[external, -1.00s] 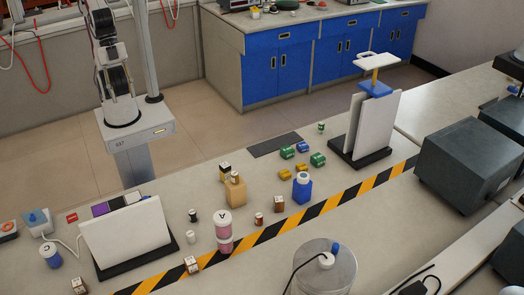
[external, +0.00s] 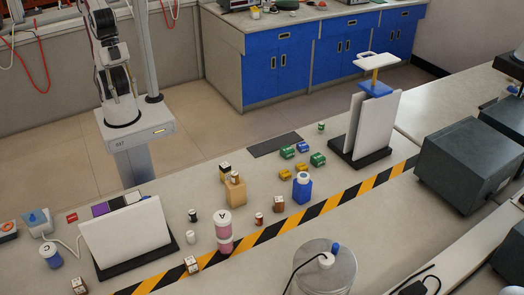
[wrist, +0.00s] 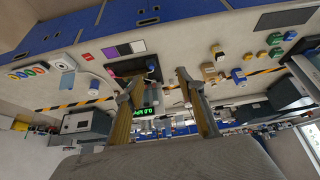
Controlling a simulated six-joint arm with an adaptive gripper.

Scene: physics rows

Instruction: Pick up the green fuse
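I cannot tell for certain which of these is the green fuse. In the wrist view the cluster is small and far off at the right, with a green piece (wrist: 276,53) in it. My gripper (wrist: 156,80) is open, with nothing between its fingers, well away from the cluster. The gripper is out of frame in the external view.
Beside the green blocks are a blue block (external: 302,147) and yellow blocks (external: 285,174). An upright panel rack (external: 361,157) stands right of the cluster. A dark mat (external: 275,144) lies behind it.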

